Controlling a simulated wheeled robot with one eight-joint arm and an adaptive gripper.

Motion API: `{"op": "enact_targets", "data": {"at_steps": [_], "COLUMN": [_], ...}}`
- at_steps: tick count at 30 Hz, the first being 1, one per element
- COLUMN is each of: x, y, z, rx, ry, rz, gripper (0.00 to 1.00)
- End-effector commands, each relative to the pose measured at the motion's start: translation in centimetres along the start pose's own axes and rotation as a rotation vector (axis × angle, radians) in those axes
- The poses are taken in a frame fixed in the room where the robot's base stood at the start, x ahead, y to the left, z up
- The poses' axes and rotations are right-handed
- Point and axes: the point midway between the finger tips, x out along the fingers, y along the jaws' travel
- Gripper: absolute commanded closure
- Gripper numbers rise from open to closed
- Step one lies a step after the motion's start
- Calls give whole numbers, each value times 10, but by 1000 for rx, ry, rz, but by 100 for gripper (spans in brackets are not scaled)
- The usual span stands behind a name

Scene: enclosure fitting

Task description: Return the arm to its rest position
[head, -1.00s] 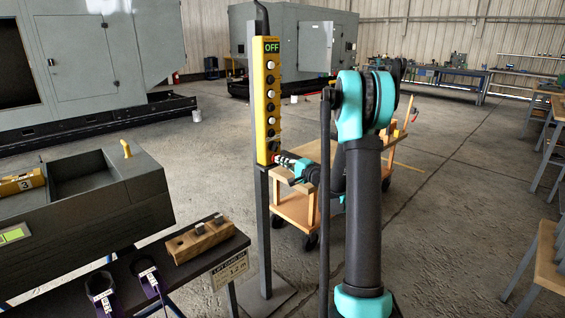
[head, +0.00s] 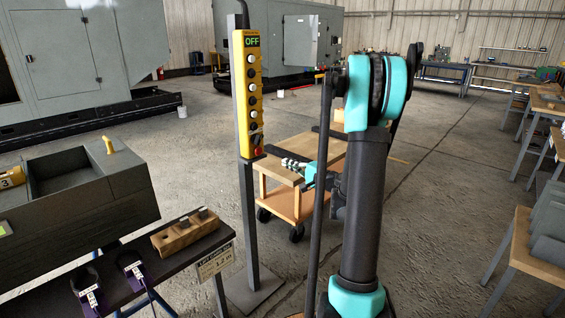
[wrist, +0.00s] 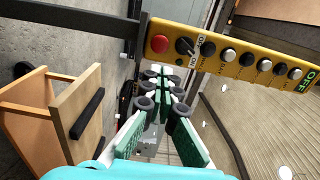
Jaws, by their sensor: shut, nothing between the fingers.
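My gripper (head: 286,160) is shut and empty, just right of the lower end of the yellow pendant control box in the head view. It also shows in the wrist view (wrist: 163,82), its fingers together and pointing toward the box. The yellow control box (head: 248,95) hangs upright on a grey post and shows OFF at its top. In the wrist view the box (wrist: 225,55) lies across the top, with a red button, a selector knob and several pale buttons. I see a gap between the fingertips and the box in the head view.
A wooden cart (head: 320,152) stands behind and below my gripper. A dark bench with a wooden block (head: 185,231) and a grey enclosure (head: 85,200) are at the left. Workbenches (head: 525,262) line the right. Open concrete floor lies right of my arm.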

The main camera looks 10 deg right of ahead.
Motion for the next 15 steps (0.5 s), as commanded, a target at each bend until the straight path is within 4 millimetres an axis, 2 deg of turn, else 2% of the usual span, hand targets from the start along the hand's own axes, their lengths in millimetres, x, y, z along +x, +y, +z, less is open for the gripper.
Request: {"op": "enact_targets", "data": {"at_steps": [11, 15], "x": [-2, -3], "y": [0, 3], "z": [1, 16], "rx": [-1, -30], "ry": [-1, -21], "rz": [1, 45], "gripper": [100, 100]}}
